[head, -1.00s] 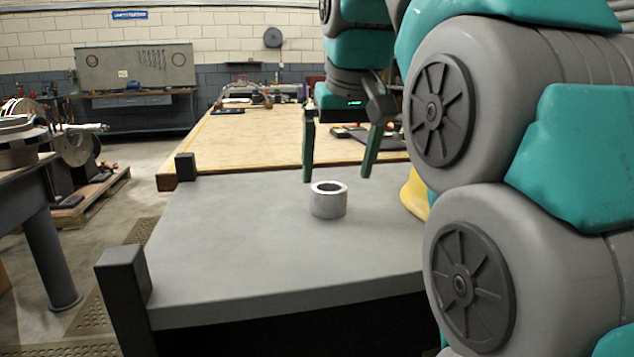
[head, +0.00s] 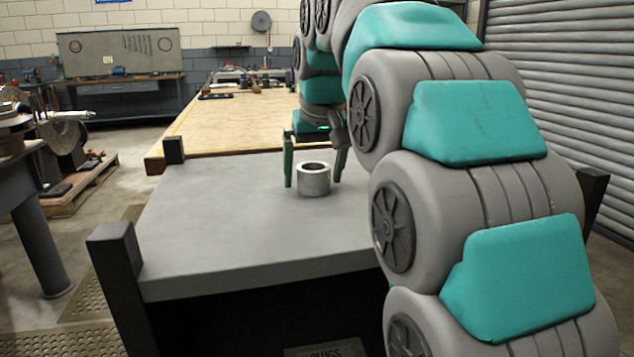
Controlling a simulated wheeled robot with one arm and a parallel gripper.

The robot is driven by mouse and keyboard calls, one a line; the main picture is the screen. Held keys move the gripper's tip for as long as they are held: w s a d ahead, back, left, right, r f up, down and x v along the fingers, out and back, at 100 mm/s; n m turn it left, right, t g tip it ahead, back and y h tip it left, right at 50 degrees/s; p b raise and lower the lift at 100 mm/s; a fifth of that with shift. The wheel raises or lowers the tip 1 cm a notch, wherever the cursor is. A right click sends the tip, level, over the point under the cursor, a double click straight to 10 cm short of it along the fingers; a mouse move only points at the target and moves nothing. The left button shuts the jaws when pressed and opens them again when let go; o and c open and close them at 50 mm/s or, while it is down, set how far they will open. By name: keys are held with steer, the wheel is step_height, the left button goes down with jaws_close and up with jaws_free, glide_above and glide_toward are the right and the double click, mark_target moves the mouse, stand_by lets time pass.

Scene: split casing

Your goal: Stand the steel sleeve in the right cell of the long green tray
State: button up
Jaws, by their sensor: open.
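The steel sleeve (head: 314,181) is a short, hollow, shiny grey ring. It stands upright on the grey tabletop (head: 220,225) in the head view. My gripper (head: 313,178) is open, with its two green fingers pointing down, one on the left of the sleeve and one on the right at the back. The fingers look level with the sleeve or just behind it, and contact cannot be told. The long green tray is not seen in this view.
Dark corner posts (head: 118,275) rise at the table's edges. A wooden bench (head: 225,125) stands behind the grey table. My arm covers the table's right side. The left part of the tabletop is clear. A dark box with lettering (head: 325,349) shows below the front edge.

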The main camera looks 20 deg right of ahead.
steer(key=shift+f, duration=0.1)
steer(key=shift+c, duration=0.4)
jaws_close()
stand_by(0.3)
